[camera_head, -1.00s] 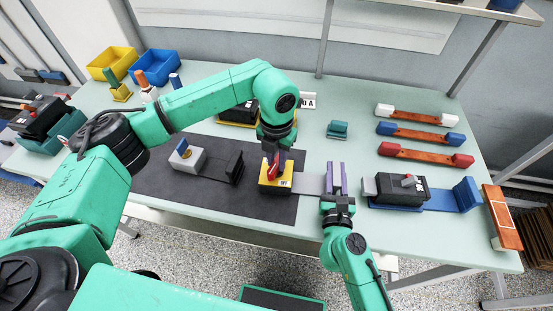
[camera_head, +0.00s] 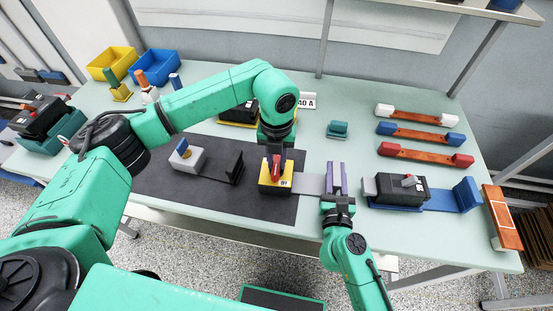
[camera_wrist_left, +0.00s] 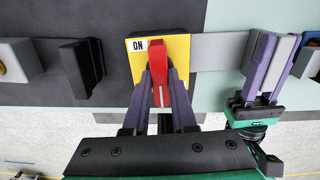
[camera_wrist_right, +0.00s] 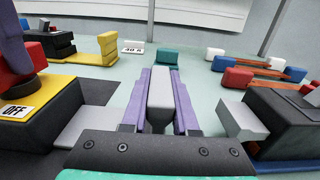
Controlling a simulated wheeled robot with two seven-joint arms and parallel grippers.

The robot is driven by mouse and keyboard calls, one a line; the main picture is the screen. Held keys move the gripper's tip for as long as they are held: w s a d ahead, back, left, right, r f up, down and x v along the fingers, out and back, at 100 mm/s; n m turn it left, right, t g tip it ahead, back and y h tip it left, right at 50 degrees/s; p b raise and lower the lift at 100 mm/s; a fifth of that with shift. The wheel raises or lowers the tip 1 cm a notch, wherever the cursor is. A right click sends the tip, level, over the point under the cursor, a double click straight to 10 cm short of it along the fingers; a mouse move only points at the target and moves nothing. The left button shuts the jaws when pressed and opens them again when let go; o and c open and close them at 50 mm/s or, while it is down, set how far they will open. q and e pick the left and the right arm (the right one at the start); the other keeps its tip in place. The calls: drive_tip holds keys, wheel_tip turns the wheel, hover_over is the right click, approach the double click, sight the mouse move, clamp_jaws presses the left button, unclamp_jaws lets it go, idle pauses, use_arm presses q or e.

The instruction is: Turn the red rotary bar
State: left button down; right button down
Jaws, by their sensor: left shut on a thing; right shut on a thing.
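The red rotary bar (camera_head: 276,167) stands on a yellow block (camera_head: 264,187) on the dark mat. In the left wrist view the red bar (camera_wrist_left: 158,72) runs up and down the picture, beside an ON label (camera_wrist_left: 138,45). My left gripper (camera_wrist_left: 160,85) is shut on the red bar from above. An OFF label (camera_wrist_right: 18,112) shows in the right wrist view. My right gripper (camera_head: 337,168) is shut on a grey upright piece (camera_wrist_right: 159,98), at the end of the grey plate (camera_head: 311,184) running from the yellow block.
A black unit with a red knob (camera_head: 405,184) stands on a blue base right of my right gripper. A grey block (camera_head: 186,158) and black bracket (camera_head: 233,167) stand left on the dark mat (camera_head: 150,180). Copper bars with coloured ends (camera_head: 415,133) lie at the back right.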

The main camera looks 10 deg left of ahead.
sight(277, 162)
use_arm(q)
drive_tip(key=c, duration=0.7)
unclamp_jaws()
wheel_tip(277, 162, up, 12)
drive_tip(key=shift+r, duration=0.1)
use_arm(e)
drive_tip(key=c, duration=0.6)
unclamp_jaws()
